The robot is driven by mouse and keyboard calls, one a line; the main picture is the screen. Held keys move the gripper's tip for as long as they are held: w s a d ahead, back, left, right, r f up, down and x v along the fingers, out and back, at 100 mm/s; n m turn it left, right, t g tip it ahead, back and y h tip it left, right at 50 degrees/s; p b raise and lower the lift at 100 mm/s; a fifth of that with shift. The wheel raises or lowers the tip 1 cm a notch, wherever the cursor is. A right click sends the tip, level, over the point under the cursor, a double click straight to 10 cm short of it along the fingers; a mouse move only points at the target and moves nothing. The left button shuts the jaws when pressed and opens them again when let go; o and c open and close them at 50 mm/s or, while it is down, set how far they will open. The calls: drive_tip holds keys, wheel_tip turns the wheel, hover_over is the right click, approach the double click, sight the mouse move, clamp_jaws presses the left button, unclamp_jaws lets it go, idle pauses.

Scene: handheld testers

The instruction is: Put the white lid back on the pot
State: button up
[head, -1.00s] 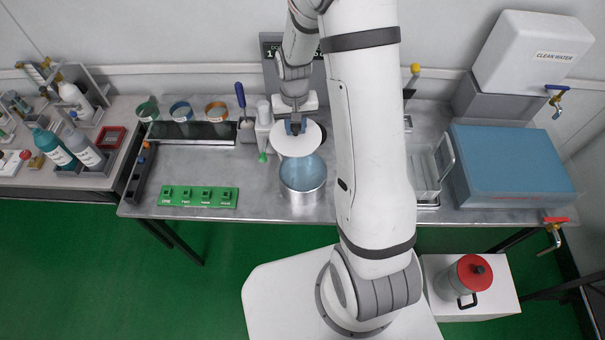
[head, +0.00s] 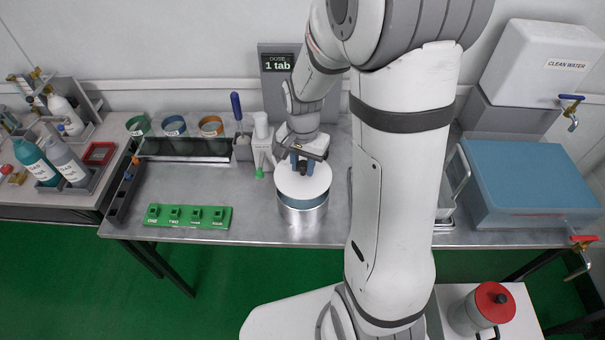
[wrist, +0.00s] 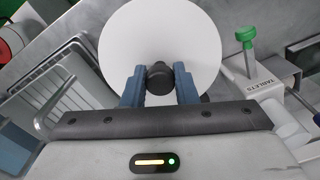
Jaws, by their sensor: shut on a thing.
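The white round lid (head: 290,186) has a dark knob (wrist: 160,77) at its centre. My gripper (wrist: 159,70) is shut on this knob, a blue finger on each side, and the lid also fills the upper middle of the wrist view (wrist: 160,30). The metal pot (head: 303,220) stands on the bench near its front edge. The lid hangs over the pot, covering most of its mouth. A strip of the blue inside shows along the front, so the lid looks raised or set slightly back. Its exact height above the rim is unclear.
A tablet dispenser (head: 261,140) with a green tip stands just left of the lid. A green labelled strip (head: 188,216) lies at the front left. A wire-handled tray (wrist: 62,90) and a blue-topped box (head: 525,180) are to the right of the arm in the head view.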

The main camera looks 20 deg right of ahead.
sight(303, 174)
wheel_tip(303, 174, down, 4)
drive_tip(key=shift+r, duration=0.2)
drive_tip(key=shift+f+b, duration=0.55)
drive_tip(key=shift+f, duration=0.05)
drive_tip(key=o, duration=1)
drive_tip(key=shift+r, duration=0.2)
